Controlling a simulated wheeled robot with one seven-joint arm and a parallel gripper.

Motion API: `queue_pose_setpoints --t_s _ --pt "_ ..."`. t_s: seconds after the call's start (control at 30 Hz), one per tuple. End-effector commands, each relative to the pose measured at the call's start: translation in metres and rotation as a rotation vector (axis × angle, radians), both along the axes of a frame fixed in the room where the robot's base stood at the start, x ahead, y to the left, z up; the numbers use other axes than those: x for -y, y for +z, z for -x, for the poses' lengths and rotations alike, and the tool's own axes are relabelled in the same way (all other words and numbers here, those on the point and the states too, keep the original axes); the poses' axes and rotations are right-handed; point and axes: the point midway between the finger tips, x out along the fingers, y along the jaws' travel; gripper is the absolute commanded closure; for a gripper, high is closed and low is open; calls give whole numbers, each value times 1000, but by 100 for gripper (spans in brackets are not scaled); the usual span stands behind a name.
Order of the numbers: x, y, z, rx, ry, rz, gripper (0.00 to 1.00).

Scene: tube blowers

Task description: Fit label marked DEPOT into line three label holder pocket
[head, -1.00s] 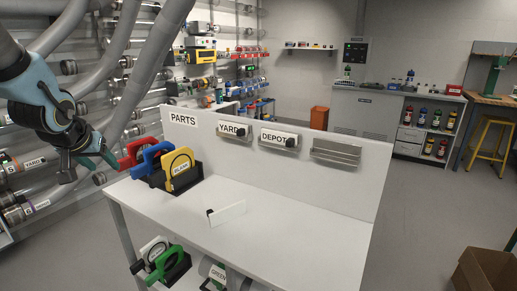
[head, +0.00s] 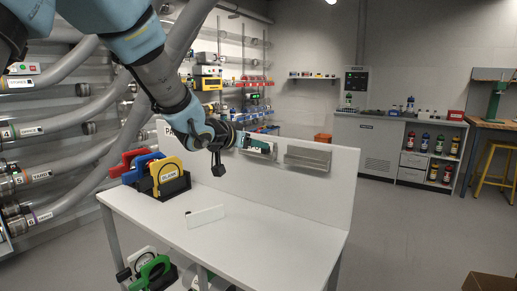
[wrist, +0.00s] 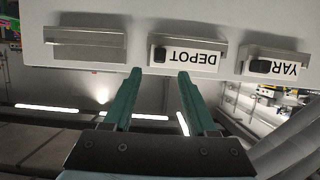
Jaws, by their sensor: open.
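The DEPOT label (wrist: 190,58), a white plate with a black grip block (wrist: 159,54), sits in a metal holder on the upright panel. It appears upside down in the wrist view. In the head view the label (head: 262,152) is partly covered by my gripper (head: 244,141). My gripper is open and empty, its green fingers (wrist: 160,76) pointing at the panel just short of the label, spread about the grip block's end. I cannot tell which pocket on the pipes at the left belongs to line three.
An empty metal holder (head: 307,158) is beside DEPOT; the YARD label (wrist: 278,67) is on its other side. A blank white plate (head: 205,216) lies on the table (head: 265,240). Red, blue and yellow (head: 167,177) parts stand in a rack at its left.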

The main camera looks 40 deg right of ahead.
Motion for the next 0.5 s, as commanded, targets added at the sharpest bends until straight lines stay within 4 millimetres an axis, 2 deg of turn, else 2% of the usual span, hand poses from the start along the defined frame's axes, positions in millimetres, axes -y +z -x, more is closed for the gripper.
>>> queue_pose_setpoints --t_s 0.3,0.5 --pt "37 -15 -6 -1 -1 -1 43" --pt "45 -19 -9 0 0 0 43"
